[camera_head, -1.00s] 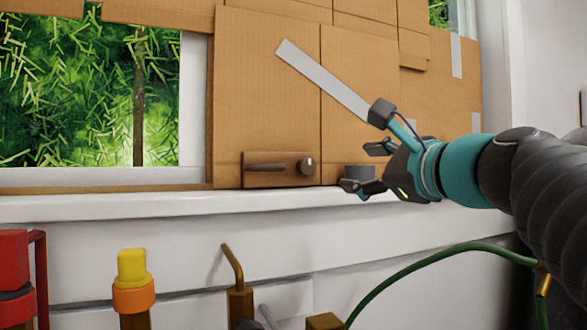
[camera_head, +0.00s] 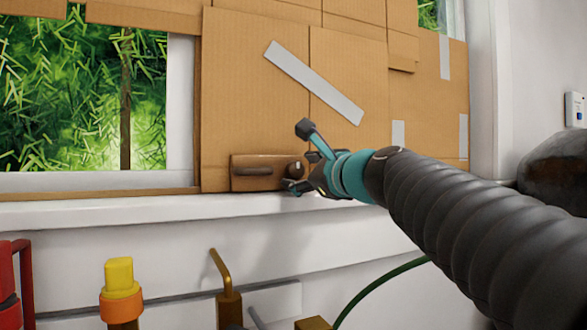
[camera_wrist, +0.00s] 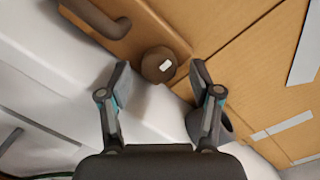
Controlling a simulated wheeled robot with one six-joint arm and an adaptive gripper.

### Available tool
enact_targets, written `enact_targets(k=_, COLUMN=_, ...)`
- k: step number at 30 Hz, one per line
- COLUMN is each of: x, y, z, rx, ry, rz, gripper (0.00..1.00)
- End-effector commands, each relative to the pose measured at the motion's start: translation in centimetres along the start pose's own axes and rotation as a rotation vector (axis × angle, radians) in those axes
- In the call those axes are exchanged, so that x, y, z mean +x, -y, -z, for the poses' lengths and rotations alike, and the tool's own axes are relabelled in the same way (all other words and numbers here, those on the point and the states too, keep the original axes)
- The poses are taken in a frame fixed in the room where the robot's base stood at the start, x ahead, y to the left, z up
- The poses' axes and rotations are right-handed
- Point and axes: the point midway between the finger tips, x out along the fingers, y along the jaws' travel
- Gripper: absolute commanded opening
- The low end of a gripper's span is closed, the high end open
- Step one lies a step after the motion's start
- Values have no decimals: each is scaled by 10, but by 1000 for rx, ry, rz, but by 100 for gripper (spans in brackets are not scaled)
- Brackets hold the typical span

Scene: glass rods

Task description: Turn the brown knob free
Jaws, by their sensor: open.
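The brown knob (camera_head: 296,169) sits at the right end of a brown wooden plate (camera_head: 264,183) low on the cardboard over the window. In the wrist view the knob (camera_wrist: 157,62) is round and dark, with a small white mark on its face. My gripper (camera_wrist: 160,76) is open, with one finger on each side of the knob's near side and gaps showing between them. In the head view my gripper (camera_head: 300,173) is at the knob from the right and partly covers its surroundings. Whether a fingertip touches the knob cannot be told.
A dark bar handle (camera_head: 252,171) is left of the knob on the plate. A dark round object (camera_wrist: 222,124) lies behind the right finger. The white sill (camera_head: 120,207) runs below. Pipes with a yellow-topped valve (camera_head: 119,272) stand lower left.

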Motion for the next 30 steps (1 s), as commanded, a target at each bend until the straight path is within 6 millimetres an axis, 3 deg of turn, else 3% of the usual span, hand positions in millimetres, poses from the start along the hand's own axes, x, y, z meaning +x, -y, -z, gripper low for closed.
enact_targets(k=6, x=14, y=0, z=0, rx=0, ry=0, rz=0, gripper=64)
enact_targets(k=14, x=14, y=0, z=0, rx=0, ry=0, rz=1, gripper=64)
enact_targets(k=22, x=14, y=0, z=0, rx=0, ry=-1, rz=1, gripper=4)
enact_targets(k=30, x=13, y=2, z=2, rx=-21, ry=-4, rz=5, gripper=4)
